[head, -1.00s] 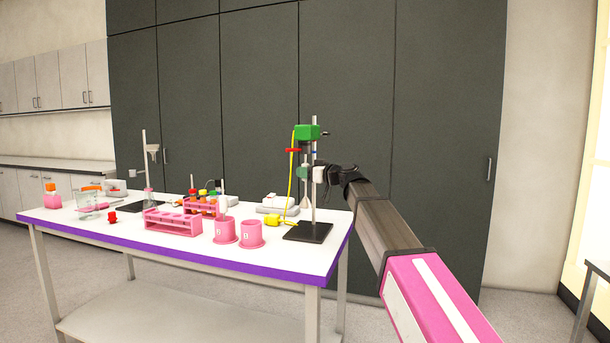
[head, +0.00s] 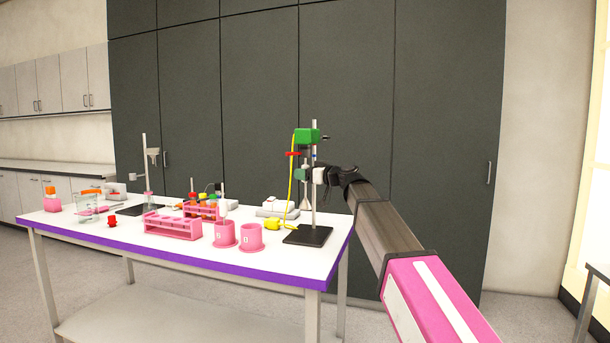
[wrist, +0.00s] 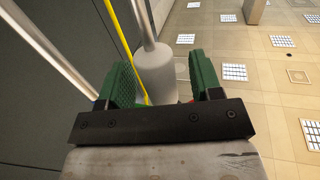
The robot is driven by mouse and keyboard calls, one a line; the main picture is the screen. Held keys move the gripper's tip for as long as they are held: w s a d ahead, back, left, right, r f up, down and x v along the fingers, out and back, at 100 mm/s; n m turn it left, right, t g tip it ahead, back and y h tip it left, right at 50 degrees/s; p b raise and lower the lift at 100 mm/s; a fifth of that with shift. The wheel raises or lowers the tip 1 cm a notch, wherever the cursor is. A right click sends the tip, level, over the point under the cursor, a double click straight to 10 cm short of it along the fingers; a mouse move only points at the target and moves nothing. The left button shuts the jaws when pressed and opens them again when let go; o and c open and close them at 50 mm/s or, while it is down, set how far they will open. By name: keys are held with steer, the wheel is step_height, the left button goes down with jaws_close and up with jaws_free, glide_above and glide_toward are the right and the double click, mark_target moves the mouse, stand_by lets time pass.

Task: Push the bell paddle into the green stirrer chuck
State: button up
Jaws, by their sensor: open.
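The green stirrer head (head: 307,136) sits high on a metal stand at the right end of the table. The pale bell paddle (head: 305,203) shows below it, upright, just left of the stand's pole. My gripper (head: 301,175) reaches in from the right at mid height of the stand, below the stirrer head. In the wrist view its green fingers (wrist: 165,85) are apart. A pale grey cylinder with a thin rod (wrist: 155,75) shows between them, with no clear finger contact. The chuck opening is too small to make out.
The stand's dark base (head: 307,235) is near the table's right edge. A yellow cable (head: 291,185) hangs beside the pole. Two pink cups (head: 250,238) and a pink rack (head: 172,227) stand to the left. Free room lies right of the table.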

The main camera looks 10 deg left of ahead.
steer(key=v, duration=1)
steer(key=s+d+f+m+g+h, duration=0.1)
steer(key=d+f+m+h, duration=0.3)
steer(key=f, duration=0.8)
steer(key=s+d+f+m+h, duration=0.1)
steer(key=s+d+f+h, duration=0.1)
steer(key=d+f, duration=0.75)
steer(key=s+d+f+m+g+h, duration=0.1)
steer(key=d+f+m+h, duration=0.15)
steer(key=f, duration=1.15)
steer(key=s+d+f+m+g+h, duration=0.2)
steer(key=s+d+f+m+h, duration=0.1)
steer(key=s+d+f, duration=0.5)
steer(key=s+d+f+m+g+h, duration=0.2)
steer(key=s+d+f+h, duration=0.3)
steer(key=s+d+f, duration=0.4)
step_height(320, 180, down, 6)
steer(key=shift+s+d+r+m, duration=0.1)
steer(key=shift+s+d+m, duration=0.1)
steer(key=shift+d+m, duration=0.75)
